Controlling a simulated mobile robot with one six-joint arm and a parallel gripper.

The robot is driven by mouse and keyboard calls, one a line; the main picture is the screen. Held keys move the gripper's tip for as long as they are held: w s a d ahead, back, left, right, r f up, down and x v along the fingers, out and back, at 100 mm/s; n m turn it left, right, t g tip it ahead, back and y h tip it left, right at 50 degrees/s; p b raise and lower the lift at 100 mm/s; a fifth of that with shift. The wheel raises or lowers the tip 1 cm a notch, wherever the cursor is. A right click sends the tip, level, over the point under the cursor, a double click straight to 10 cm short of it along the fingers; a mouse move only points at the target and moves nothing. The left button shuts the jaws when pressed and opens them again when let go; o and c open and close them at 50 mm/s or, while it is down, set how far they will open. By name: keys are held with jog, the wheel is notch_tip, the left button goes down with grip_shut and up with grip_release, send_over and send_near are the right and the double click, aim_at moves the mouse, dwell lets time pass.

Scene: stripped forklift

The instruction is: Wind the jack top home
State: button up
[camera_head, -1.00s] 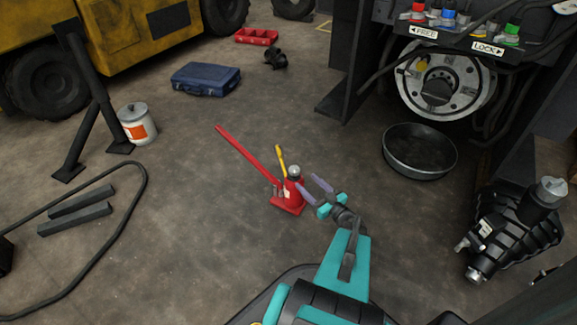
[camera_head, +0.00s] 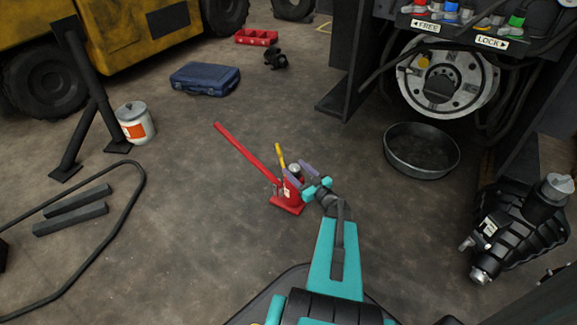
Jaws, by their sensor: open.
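A red bottle jack (camera_head: 287,199) stands upright on the floor near the middle of the view. Its grey round top (camera_head: 294,169) shows between my fingers. A long red handle (camera_head: 241,152) slopes up to the left from the jack, and a yellow-handled lever (camera_head: 280,156) stands up behind it. My gripper (camera_head: 295,174) is open, with its purple fingers at the jack top, one to each side in this view. Whether the fingers touch the top, I cannot tell. The near finger and gripper body hide part of the jack's right side.
A black drain pan (camera_head: 397,168) lies to the right, below a wheel hub (camera_head: 445,80). A dark ribbed unit (camera_head: 508,232) stands at far right. Floor around the jack is clear.

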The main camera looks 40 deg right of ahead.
aim_at(291, 165)
jog(key=shift+w+d+b, duration=0.15)
jog(key=shift+w+b, duration=0.25)
jog(key=shift+w, duration=0.85)
jog(key=shift+w+d+b, duration=0.15)
jog(key=shift+w+b, duration=0.25)
jog(key=shift+w, duration=0.85)
jog(key=c, duration=1)
jog(key=shift+c, duration=0.2)
jog(key=shift+s+d+m+h+b, duration=0.15)
jog(key=shift+m+h+b, duration=0.35)
jog(key=shift+h, duration=0.4)
jog(key=shift+d+m+g+h+b, duration=0.2)
jog(key=shift+m+g+h+b, duration=0.15)
jog(key=shift+m+h, duration=0.4)
jog(key=shift+d+m+g+h+b, duration=0.15)
jog(key=shift+m+g+h+b, duration=0.25)
jog(key=shift+h, duration=0.55)
jog(key=shift+s+d+m+g+h+b, duration=0.15)
jog(key=shift+m+g+h+b, duration=0.2)
jog(key=shift+m+h, duration=0.2)
jog(key=shift+s+d+m+g+h+b, duration=0.1)
jog(key=shift+d+m+g+h+b, duration=0.2)
jog(key=shift+h, duration=0.35)
jog(key=shift+s+d+r+m+g+h+p, duration=0.1)
jog(key=shift+m+g+h+p, duration=0.1)
jog(key=shift+m+g+h, duration=0.5)
jog(key=shift+s+d+r+m+g+h+p, duration=0.15)
jog(key=shift+m+g+h, duration=0.35)
jog(key=shift+m+h, duration=0.3)
